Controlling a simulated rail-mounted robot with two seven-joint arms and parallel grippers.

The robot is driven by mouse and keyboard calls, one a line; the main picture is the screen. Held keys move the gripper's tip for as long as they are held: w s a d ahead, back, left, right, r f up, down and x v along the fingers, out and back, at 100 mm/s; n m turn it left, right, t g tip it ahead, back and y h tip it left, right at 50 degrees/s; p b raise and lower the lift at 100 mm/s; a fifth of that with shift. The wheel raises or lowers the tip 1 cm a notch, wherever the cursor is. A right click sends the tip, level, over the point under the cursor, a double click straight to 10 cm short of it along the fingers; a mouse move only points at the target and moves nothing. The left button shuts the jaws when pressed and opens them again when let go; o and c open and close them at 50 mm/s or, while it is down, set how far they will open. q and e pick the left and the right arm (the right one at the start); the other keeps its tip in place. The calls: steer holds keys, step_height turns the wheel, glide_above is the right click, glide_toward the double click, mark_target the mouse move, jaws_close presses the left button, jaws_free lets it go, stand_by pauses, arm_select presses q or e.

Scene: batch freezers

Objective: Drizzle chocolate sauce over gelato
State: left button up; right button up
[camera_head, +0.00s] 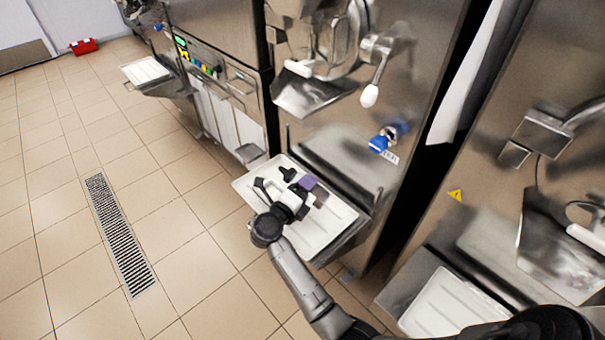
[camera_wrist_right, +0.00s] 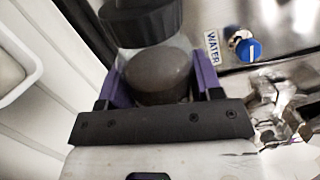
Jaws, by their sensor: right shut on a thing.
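My right gripper (camera_head: 293,192) is over the white drip tray (camera_head: 327,226) of the middle freezer. In the right wrist view its purple fingers (camera_wrist_right: 162,82) are shut on a bottle with a dark brown body (camera_wrist_right: 155,72) and a black cap (camera_wrist_right: 140,20). This looks like the chocolate sauce, but no label shows. In the head view the bottle is mostly hidden, with a small black part (camera_head: 287,174) beside the fingers. I cannot make out any gelato. My left gripper is not in view.
The middle freezer's outlet chute (camera_head: 308,95) and white-knobbed lever (camera_head: 370,95) are above the tray. A blue water valve (camera_head: 379,143) is on its front. Another freezer's white tray (camera_head: 440,305) is at the lower right. Tiled floor with a drain grate (camera_head: 118,235) is clear at the left.

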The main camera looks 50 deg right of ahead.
step_height(320, 180, down, 3)
steer(key=n+p, duration=0.1)
steer(key=n, duration=0.2)
steer(key=n+p, duration=0.1)
steer(key=n, duration=0.1)
steer(key=shift+s+f+n, duration=0.15)
steer(key=shift+n, duration=0.25)
steer(key=r+n+p, duration=0.1)
steer(key=p, duration=0.1)
steer(key=w+r+n+p, duration=0.1)
steer(key=p, duration=0.2)
steer(key=shift+w+r+n+p, duration=0.1)
steer(key=shift+r+n+p, duration=0.1)
steer(key=shift+n+p, duration=0.1)
steer(key=p, duration=0.1)
steer(key=r+n+p, duration=0.1)
steer(key=shift+w+a+n+p, duration=0.1)
steer(key=shift+w+n+p, duration=0.2)
steer(key=shift+w+r+n+p, duration=0.1)
steer(key=shift+n+p, duration=0.3)
steer(key=shift+p, duration=0.05)
steer(key=shift+p, duration=0.3)
steer(key=shift+w, duration=0.15)
